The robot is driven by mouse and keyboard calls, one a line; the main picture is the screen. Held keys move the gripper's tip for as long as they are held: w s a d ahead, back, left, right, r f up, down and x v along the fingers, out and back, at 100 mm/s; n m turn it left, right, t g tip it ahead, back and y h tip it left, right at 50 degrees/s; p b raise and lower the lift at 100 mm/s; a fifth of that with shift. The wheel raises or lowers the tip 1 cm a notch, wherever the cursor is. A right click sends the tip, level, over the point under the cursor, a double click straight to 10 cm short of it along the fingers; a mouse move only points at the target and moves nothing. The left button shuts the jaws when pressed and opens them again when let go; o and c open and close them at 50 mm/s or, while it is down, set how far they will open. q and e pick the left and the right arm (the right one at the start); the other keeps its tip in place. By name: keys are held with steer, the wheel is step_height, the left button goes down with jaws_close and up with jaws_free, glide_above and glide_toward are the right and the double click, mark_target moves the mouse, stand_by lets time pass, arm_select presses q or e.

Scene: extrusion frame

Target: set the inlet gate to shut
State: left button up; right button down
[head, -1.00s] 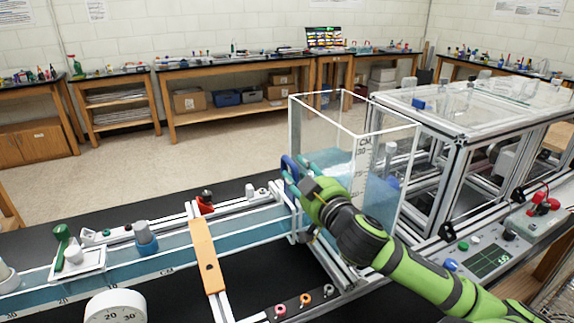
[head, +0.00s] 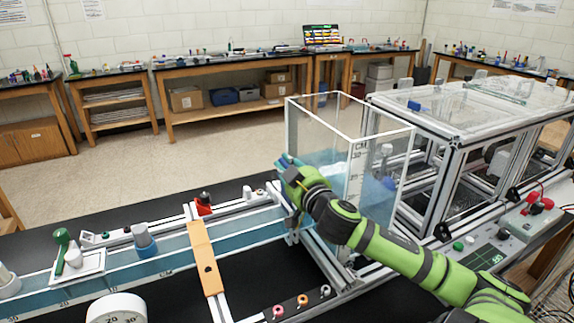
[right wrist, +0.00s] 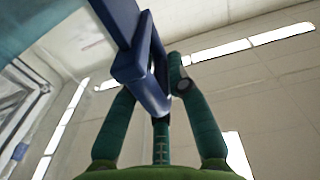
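The inlet gate's blue handle (right wrist: 148,75) shows in the right wrist view as a bent blue bar running down between my green fingers. My right gripper (head: 283,161) is at the left end of the clear tank in the head view, where it mostly covers the handle. In the wrist view its fingers (right wrist: 163,75) lean in on both sides of the blue bar. The right fingertip lies against the bar; the left one is partly hidden behind it. The gripper looks shut on the handle. My left gripper is not in view.
The clear tank (head: 349,127) holds blue water and adjoins the long flume (head: 167,264). An orange bar (head: 206,258) crosses the flume. A control panel (head: 487,257) with buttons lies at the right, and a white dial (head: 117,308) stands at the front left.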

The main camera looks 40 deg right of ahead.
steer(key=shift+f+b, duration=1.45)
steer(key=shift+f, duration=1.2)
steer(key=c, duration=1.2)
jaws_free()
steer(key=shift+c, duration=0.2)
steer(key=shift+w+f, duration=0.2)
steer(key=shift+w, duration=0.15)
steer(key=shift+s, duration=0.1)
steer(key=shift+s+r, duration=0.1)
steer(key=shift+s, duration=0.15)
steer(key=v, duration=1.1)
steer(key=shift+s, duration=0.15)
steer(key=shift+a, duration=0.1)
